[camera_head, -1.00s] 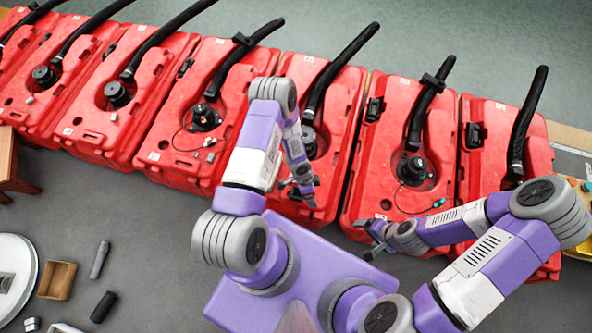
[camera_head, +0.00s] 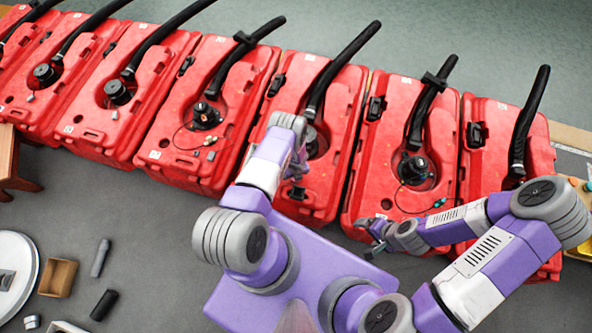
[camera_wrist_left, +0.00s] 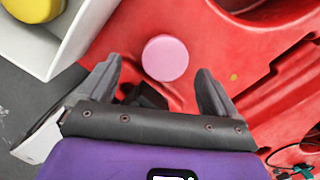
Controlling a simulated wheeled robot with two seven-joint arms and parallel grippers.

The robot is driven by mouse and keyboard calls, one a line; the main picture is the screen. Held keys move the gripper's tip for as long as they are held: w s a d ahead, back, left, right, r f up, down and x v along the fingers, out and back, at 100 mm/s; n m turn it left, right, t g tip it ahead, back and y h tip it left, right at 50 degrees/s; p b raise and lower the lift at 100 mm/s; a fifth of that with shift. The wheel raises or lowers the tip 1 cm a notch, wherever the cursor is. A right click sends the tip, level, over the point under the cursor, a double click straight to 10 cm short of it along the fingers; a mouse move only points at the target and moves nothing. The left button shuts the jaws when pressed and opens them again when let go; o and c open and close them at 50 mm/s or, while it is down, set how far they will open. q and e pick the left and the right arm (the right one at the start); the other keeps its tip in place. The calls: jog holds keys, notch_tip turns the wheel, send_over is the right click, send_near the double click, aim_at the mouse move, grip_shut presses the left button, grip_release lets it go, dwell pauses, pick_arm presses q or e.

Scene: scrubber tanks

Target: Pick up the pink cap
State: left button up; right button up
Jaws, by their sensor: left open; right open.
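The pink cap (camera_wrist_left: 165,57) shows in the left wrist view as a round pink disc on the red surface of a tank (camera_wrist_left: 195,25). It lies just beyond the fingertips, about midway between them. My left gripper (camera_wrist_left: 158,82) is open with nothing between its fingers; in the head view it is mostly hidden by its own arm, over a middle tank. I cannot make out the cap in the head view. My right gripper (camera_head: 373,236) is open and empty at the front edge of the tank to the right.
Red tanks with black hoses stand in a row; one hose (camera_head: 340,65) rises behind my left arm. A white box (camera_wrist_left: 75,35) with a yellow round thing (camera_wrist_left: 35,8) is close to the left finger. Grey floor at front left holds loose parts and a small brown box (camera_head: 58,278).

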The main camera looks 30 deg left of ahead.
pick_arm(q)
jog(key=shift+w+f+b, duration=0.2)
jog(key=shift+f+b, duration=0.75)
jog(key=shift+b, duration=0.25)
jog(key=shift+w+f+b, duration=0.2)
jog(key=shift+f+b, duration=0.7)
jog(key=shift+b, duration=0.3)
jog(key=shift+w+a+f+b, duration=0.1)
jog(key=shift+f+b, duration=0.5)
jog(key=shift+f, duration=0.05)
jog(key=c, duration=1.1)
